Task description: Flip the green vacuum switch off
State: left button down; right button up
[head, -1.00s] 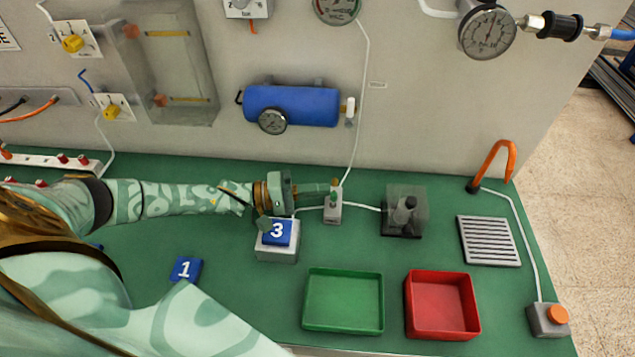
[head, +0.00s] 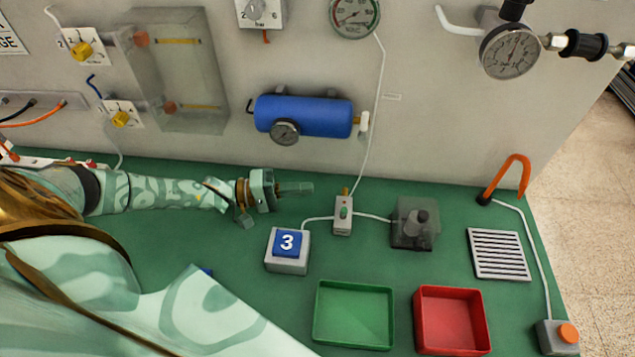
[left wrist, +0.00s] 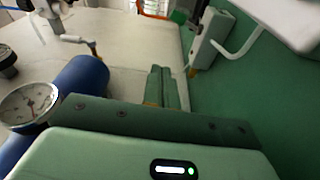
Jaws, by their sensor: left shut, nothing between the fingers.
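My right gripper is out of view.
A white block with a blue 3 (head: 287,262) sits in front of my left gripper. A clear-covered device (head: 415,222) stands right of the switch. Green (head: 318,335) and red (head: 420,335) trays lie at the front. A blue tank (head: 310,115) hangs on the wall behind.

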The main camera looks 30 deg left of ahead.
pick_arm(q)
jog(key=v, duration=0.4)
jog(key=shift+a+f, duration=0.3)
jog(key=shift+a, duration=0.05)
jog(key=shift+s+a+r, duration=0.1)
jog(key=shift+s+r, duration=0.05)
jog(key=shift+s, duration=0.15)
jog(key=shift+w, duration=0.1)
